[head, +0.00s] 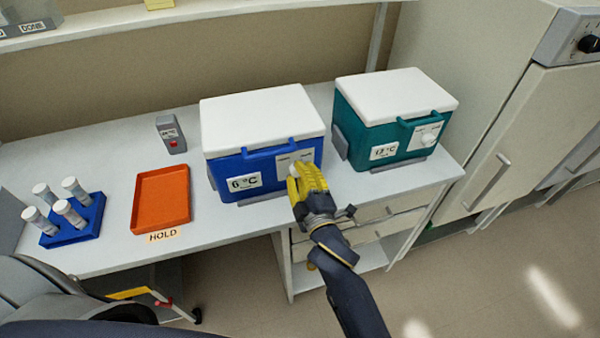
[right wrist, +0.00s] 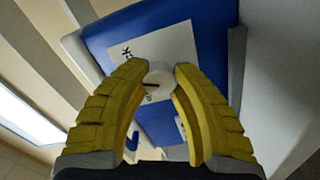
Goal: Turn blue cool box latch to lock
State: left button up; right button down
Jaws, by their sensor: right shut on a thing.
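The blue cool box (head: 233,165) stands on the bench with its white lid (head: 260,118) closed and a "6 °C" label on its front. Its latch is a round white knob on a pale plate (head: 304,158) at the front right. My right gripper (head: 298,178) is at this latch and hides most of it in the head view. In the right wrist view my right gripper (right wrist: 160,72) has its yellow fingers on both sides of the white latch knob (right wrist: 159,82), shut on it. A dark mark shows on the knob. My left gripper is not in view.
A teal cool box (head: 375,130) stands to the right. An orange tray (head: 161,226) with a HOLD label, a blue rack (head: 75,238) with several white vials and a small grey device (head: 171,134) stand to the left. Drawers (head: 365,225) lie below the bench.

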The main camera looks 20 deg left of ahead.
jog(key=shift+d+f+m, duration=0.1)
jog(key=shift+m, duration=1.9)
jog(key=c, duration=1)
grip_release()
jog(key=v, duration=1.2)
